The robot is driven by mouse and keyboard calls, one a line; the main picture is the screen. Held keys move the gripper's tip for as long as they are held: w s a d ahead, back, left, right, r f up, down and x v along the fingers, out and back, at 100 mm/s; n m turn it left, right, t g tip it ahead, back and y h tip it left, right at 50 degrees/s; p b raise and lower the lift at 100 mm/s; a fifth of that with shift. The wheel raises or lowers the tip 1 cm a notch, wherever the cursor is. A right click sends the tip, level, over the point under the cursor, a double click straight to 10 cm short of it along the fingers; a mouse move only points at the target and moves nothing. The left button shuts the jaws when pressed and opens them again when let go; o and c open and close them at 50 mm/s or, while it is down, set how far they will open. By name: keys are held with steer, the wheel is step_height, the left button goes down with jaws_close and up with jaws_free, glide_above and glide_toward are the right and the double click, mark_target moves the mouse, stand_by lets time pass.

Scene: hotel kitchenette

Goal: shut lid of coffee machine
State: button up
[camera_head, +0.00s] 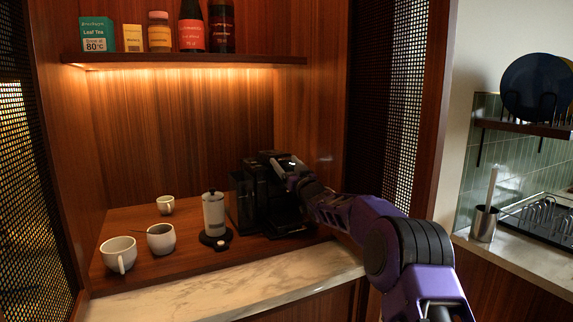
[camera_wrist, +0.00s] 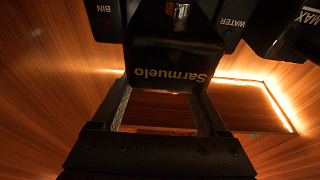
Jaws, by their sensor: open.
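The black coffee machine (camera_head: 247,202) stands on the wooden counter at the back of the niche. My gripper (camera_head: 285,168) is at the top of its right side and hides part of it. In the wrist view my gripper (camera_wrist: 166,88) is open, with one finger on each side of a black part of the machine labelled "Sarmuelo" (camera_wrist: 172,55), which appears upside down. Whether the fingers touch this part cannot be told. The lid's outline and angle are hard to make out in the dark, and my arm covers part of that area.
A white-and-black canister (camera_head: 213,213) stands just left of the machine. Several white cups stand farther left, including a large cup (camera_head: 119,254). A shelf (camera_head: 180,60) with tea and bottles hangs above. The marble front edge (camera_head: 230,292) is clear.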

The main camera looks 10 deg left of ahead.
steer(key=shift+s+a, duration=0.15)
steer(key=shift+a, duration=0.1)
steer(key=shift+s+d+f, duration=0.15)
steer(key=shift+s+f, duration=0.1)
steer(key=shift+s, duration=0.05)
steer(key=v, duration=1.6)
steer(key=shift+s+d+b, duration=0.15)
steer(key=shift+d+b, duration=0.3)
steer(key=shift+r, duration=0.1)
